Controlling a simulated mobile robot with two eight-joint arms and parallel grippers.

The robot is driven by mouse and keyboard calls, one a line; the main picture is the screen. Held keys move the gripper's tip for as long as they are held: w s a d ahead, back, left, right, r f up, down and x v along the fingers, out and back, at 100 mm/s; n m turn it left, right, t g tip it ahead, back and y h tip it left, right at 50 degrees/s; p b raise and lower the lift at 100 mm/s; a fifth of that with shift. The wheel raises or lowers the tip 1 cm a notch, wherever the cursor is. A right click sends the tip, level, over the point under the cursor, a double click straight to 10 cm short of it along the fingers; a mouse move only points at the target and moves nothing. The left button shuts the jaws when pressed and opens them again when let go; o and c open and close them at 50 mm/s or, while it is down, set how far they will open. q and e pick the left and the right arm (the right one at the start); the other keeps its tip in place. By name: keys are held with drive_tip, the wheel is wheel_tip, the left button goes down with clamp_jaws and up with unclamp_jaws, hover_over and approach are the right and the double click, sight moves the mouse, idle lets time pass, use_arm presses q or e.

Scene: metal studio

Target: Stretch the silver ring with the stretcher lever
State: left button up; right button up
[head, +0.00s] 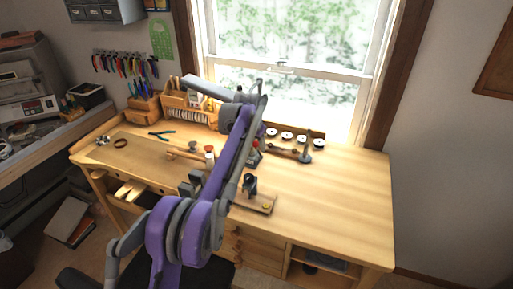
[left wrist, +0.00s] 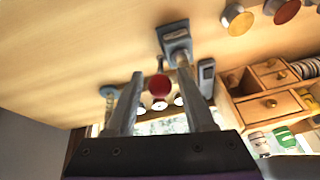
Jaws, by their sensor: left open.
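The stretcher shows in the left wrist view with a blue-grey base (left wrist: 176,34) and a post; in the head view it (head: 254,159) stands near mid-table, partly behind my purple arm. Its lever's red ball knob (left wrist: 159,86) appears between the fingers of my left gripper (left wrist: 160,72). The fingers are open and spread on both sides of the knob; I cannot tell whether they touch it. In the head view my arm hides much of the gripper. I cannot make out the silver ring. My right gripper is not in view.
A blue-footed mandrel stand (head: 305,156) is right of the stretcher. Wooden drawers (left wrist: 272,76) are behind. The table's right side is clear.

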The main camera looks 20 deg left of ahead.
use_arm(q)
drive_tip(key=shift+x, duration=0.85)
clamp_jaws()
idle(0.8)
